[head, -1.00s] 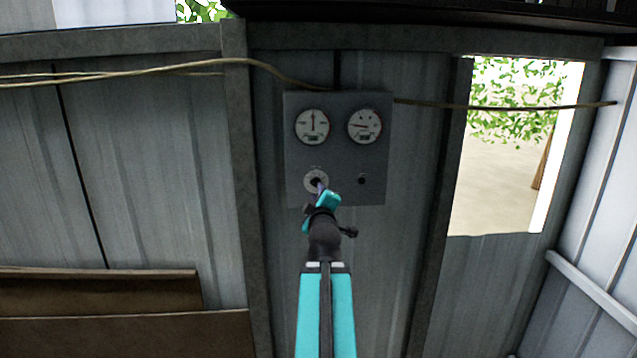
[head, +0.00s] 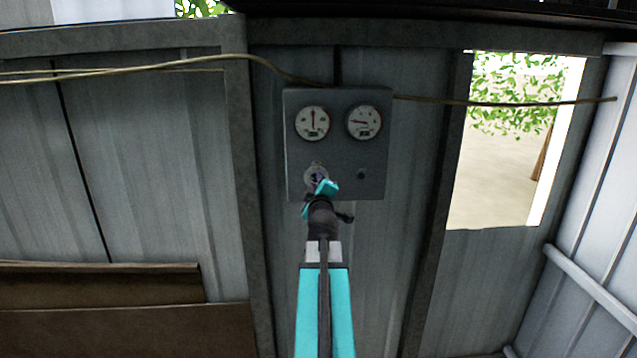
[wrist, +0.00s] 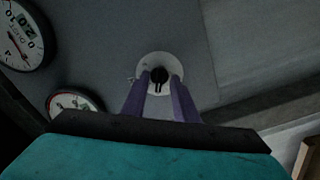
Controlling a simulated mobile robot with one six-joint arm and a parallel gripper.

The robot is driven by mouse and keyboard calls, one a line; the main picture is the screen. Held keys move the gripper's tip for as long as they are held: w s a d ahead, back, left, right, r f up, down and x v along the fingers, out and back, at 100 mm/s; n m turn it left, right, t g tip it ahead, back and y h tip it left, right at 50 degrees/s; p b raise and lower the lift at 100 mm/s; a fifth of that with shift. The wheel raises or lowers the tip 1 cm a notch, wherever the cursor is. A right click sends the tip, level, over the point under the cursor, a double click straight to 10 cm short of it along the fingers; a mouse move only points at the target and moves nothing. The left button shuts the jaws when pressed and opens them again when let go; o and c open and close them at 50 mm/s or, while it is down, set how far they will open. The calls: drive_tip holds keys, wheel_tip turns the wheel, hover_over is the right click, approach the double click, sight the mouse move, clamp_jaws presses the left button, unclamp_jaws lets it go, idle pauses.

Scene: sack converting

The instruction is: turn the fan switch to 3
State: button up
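The fan switch is a dark round knob on a pale dial plate, low on the left of the grey control panel (head: 340,150). The wrist view shows the knob (wrist: 159,76) and the pale plate (wrist: 148,62) around it. My gripper (wrist: 160,86) has its two purple fingers apart, one on each side of the knob. I cannot tell whether they touch it. In the head view my gripper (head: 318,181) covers most of the dial plate (head: 309,174). The dial's numbers are too small to read.
Two round gauges, left (head: 312,123) and right (head: 364,122), sit above the switch. A small dark knob (head: 361,174) is to its right. A cable (head: 440,102) crosses the wall at the panel's upper edge. A window opening (head: 505,150) is at right.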

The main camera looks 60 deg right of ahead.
clamp_jaws()
drive_tip(key=shift+d+f, duration=0.1)
